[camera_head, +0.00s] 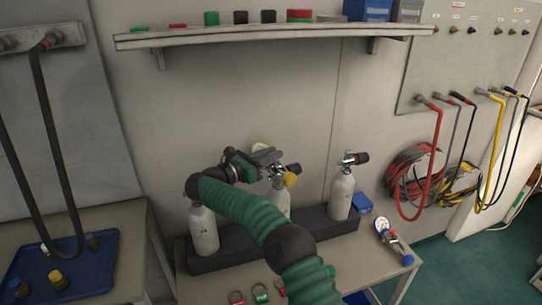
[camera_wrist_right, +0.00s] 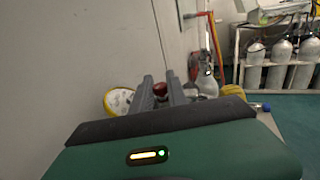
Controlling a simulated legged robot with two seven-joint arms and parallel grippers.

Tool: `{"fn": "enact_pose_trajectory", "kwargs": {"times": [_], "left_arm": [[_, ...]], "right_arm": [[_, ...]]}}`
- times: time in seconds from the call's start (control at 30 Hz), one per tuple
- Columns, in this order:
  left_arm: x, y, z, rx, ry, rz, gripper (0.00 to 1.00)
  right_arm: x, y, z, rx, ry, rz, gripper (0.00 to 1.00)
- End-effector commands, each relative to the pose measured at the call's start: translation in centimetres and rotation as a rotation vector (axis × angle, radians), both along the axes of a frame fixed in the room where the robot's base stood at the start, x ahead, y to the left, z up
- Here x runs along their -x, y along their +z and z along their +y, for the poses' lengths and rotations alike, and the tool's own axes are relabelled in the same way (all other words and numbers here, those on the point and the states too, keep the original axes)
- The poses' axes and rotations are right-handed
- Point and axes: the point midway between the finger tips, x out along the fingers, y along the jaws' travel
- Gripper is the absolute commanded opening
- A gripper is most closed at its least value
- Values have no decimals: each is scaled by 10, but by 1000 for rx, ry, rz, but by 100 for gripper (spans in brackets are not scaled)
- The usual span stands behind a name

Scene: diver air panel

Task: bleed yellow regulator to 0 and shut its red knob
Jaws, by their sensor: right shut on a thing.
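The yellow regulator sits on the middle grey cylinder (camera_head: 281,204). Its yellow knob (camera_head: 291,180) faces front, and its pale gauge (camera_head: 259,147) shows behind my gripper. In the wrist view the yellow-rimmed gauge (camera_wrist_right: 118,101) is left of the fingers, its reading too small to tell. My right gripper (camera_head: 270,158) is at the top of this cylinder. In the wrist view the red knob (camera_wrist_right: 160,89) lies between its two fingers, which are shut on it. The yellow knob (camera_wrist_right: 232,90) shows at the right there. My left gripper is not in view.
Cylinders stand in a dark rack (camera_head: 232,246) on the bench, one at left (camera_head: 203,230) and one at right (camera_head: 341,194). A loose regulator with gauge (camera_head: 392,239) lies on the bench's right part. A shelf (camera_head: 270,37) runs above. Hoses hang from the right panel.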

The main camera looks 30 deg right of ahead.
Motion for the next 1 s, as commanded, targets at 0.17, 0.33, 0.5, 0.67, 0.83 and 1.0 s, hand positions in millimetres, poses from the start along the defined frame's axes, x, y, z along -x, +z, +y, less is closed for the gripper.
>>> {"fn": "enact_pose_trajectory", "kwargs": {"times": [0.17,0.33,0.5,0.67,0.83,1.0], "left_arm": [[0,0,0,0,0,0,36],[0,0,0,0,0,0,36],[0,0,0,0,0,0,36],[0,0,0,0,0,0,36],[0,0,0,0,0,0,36],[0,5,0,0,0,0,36]], "right_arm": [[0,1,0,1,-3,-2,0],[0,1,0,2,-2,-2,0],[0,1,0,1,-2,-2,37],[0,1,0,1,-2,-2,40],[0,2,0,1,-2,-2,40],[-1,23,0,0,-2,-5,40]]}}
